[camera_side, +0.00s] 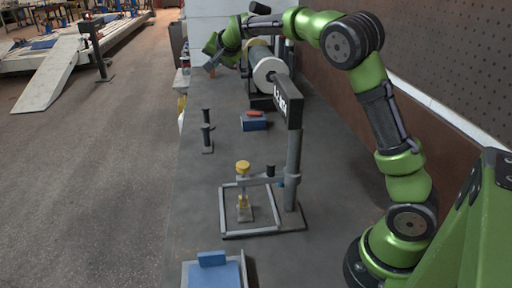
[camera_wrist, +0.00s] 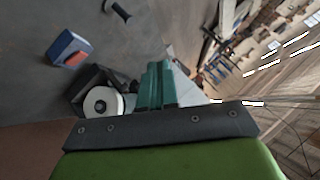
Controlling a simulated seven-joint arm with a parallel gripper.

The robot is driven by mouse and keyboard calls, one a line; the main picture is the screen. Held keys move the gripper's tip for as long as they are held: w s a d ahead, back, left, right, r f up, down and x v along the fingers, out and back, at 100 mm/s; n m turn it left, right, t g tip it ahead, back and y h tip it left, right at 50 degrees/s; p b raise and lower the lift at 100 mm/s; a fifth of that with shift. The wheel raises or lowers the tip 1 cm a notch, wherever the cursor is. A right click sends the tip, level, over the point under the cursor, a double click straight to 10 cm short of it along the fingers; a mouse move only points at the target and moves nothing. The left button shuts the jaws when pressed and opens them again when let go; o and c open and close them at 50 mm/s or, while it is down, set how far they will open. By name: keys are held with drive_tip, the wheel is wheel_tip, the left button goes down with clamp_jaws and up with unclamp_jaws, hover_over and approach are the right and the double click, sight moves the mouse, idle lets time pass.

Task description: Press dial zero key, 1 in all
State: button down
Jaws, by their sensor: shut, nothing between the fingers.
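My gripper (camera_side: 209,66) is at the far end of the bench in the side view. Its teal fingers (camera_wrist: 156,86) are together and empty in the wrist view. A grey stand (camera_side: 293,160) rises nearer the camera, with a dark readout box (camera_side: 287,104) on top showing light characters. Its side arm carries a yellow knob (camera_side: 243,167) and a black cylinder (camera_side: 270,170). A small blue spot (camera_side: 281,184) shows by the post. A blue block with a red top (camera_side: 254,123) lies between; it also shows in the wrist view (camera_wrist: 68,48). I cannot tell which part is the dial zero key.
A white-ended roller (camera_side: 268,72) on a dark stand is close beside my gripper; it shows in the wrist view (camera_wrist: 103,103). A blue-lined tray (camera_side: 190,275) is at the near end.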

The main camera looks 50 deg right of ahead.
drive_tip(key=s+d+f+m+g+y, duration=0.1)
drive_tip(key=s+d+f+m+g, duration=0.25)
drive_tip(key=s+d+f, duration=0.35)
drive_tip(key=s+d+f+m+g, duration=0.3)
drive_tip(key=s+d+f+m, duration=0.15)
drive_tip(key=s+f, duration=0.5)
drive_tip(key=s+a+f+m+y, duration=0.4)
drive_tip(key=s+a+m+y, duration=0.15)
drive_tip(key=s+m, duration=0.3)
drive_tip(key=s+a+r+m+t+y, duration=0.2)
drive_tip(key=a+r+m+y, duration=0.2)
drive_tip(key=a+m, duration=0.2)
drive_tip(key=shift+s+a, duration=0.2)
drive_tip(key=shift+a, duration=0.5)
drive_tip(key=shift+t, duration=0.25)
drive_tip(key=shift+f, duration=4.45)
drive_tip(key=shift+f, duration=0.1)
